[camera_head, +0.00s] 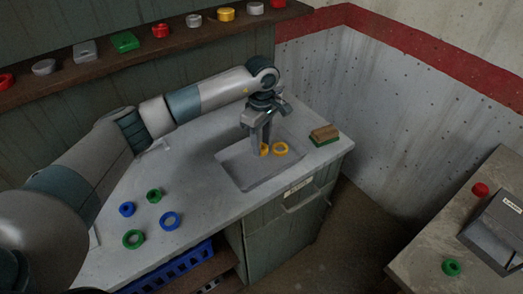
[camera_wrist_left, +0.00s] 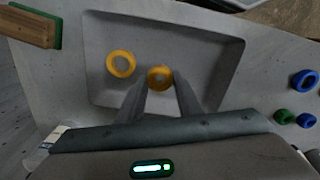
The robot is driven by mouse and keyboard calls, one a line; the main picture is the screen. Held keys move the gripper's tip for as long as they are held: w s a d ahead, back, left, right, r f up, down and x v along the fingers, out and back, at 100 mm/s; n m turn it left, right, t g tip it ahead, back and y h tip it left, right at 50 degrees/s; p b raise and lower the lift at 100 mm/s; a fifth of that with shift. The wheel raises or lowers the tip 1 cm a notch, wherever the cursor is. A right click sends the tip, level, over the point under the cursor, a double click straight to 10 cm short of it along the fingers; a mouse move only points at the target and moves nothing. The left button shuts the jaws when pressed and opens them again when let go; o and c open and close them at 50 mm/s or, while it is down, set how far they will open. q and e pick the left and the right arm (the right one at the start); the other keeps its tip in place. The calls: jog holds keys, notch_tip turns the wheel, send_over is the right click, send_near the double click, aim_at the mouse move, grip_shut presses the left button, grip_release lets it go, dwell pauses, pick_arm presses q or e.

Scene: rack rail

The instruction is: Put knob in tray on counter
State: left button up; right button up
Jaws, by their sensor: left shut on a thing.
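The grey tray (camera_head: 238,172) is set on the counter (camera_head: 205,205) and also fills the middle of the left wrist view (camera_wrist_left: 205,40). My left gripper (camera_head: 262,151) points down over the tray, shut on a small yellow knob (camera_wrist_left: 160,76). The knob shows between the fingertips, at or just above the tray floor; the exact gap cannot be told. A yellow ring-shaped piece (camera_head: 280,149) lies in the tray beside it and shows in the left wrist view (camera_wrist_left: 121,64). My right gripper is not in view.
Several blue and green rings (camera_head: 170,221) lie on the counter at the left. A brown and green brush-like block (camera_head: 324,134) sits right of the tray. A shelf (camera_head: 130,57) with coloured pieces runs behind. A second table with a dark box (camera_head: 495,230) stands at right.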

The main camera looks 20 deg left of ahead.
pick_arm(q)
jog(key=shift+f+p, duration=0.45)
notch_tip(320, 180, down, 2)
jog(key=shift+p, duration=0.6)
jog(key=shift+f, duration=0.5)
jog(key=shift+f, duration=0.2)
jog(key=o, duration=1.1)
jog(key=shift+c, duration=0.2)
